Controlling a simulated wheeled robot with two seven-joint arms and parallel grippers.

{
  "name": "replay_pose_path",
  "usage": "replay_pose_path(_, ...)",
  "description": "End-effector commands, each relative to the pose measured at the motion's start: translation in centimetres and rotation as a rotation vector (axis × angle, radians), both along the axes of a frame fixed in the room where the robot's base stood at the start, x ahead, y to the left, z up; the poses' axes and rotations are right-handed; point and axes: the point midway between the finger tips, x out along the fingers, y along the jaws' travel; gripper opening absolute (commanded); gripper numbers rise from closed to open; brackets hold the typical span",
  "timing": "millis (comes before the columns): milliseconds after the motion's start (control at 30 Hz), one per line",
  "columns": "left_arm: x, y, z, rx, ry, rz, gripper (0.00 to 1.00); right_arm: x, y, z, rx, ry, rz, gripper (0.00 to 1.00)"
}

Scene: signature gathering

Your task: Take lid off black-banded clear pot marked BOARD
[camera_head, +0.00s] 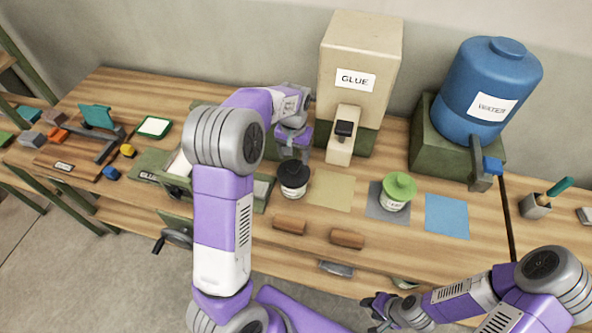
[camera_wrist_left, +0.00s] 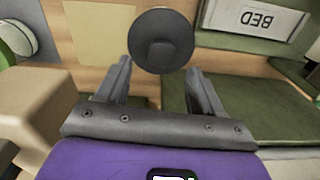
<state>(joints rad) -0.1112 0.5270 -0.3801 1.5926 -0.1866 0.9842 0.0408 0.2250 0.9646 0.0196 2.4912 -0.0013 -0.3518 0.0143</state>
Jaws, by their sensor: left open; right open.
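The clear pot with the black band and black lid (camera_head: 294,178) stands on the table just below my left gripper. Its label is too small to read. In the left wrist view the round black lid with its knob (camera_wrist_left: 161,40) lies just beyond and between the fingertips, and the pot's body is hidden under it. My left gripper (camera_head: 294,156) is open and empty, pointing down above the lid; its two fingers also show in the left wrist view (camera_wrist_left: 159,72). My right gripper (camera_head: 380,309) is open and empty, low in front of the table.
A green-lidded pot (camera_head: 397,190) stands to the right on a grey mat (camera_head: 376,209). The glue dispenser (camera_head: 357,55) is behind, the water tank (camera_head: 487,85) at back right. Two brown rollers (camera_head: 290,225) lie in front. A tan mat (camera_head: 332,189) and blue mat (camera_head: 447,216) are bare.

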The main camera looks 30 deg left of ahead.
Motion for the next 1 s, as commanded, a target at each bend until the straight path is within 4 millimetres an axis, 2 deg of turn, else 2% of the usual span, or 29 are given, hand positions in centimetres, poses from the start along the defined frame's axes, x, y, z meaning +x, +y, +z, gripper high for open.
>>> replay_pose_path(400,0.0,0.2,-5.7,0.000,0.003,0.000,0.67,0.0,0.0,0.1,0.000,-0.001,0.000,0.43)
replay_pose_path(533,0.0,0.2,-6.4,-0.001,0.002,0.000,0.67,0.0,0.0,0.1,0.000,-0.001,0.000,0.43)
replay_pose_path(733,0.0,0.2,-6.5,-0.001,0.001,0.000,0.67,0.0,0.0,0.1,0.000,-0.001,0.000,0.43)
replay_pose_path(1000,0.0,0.2,-6.4,-0.001,0.001,0.000,0.26,0.0,0.0,0.1,0.000,-0.001,0.000,0.43)
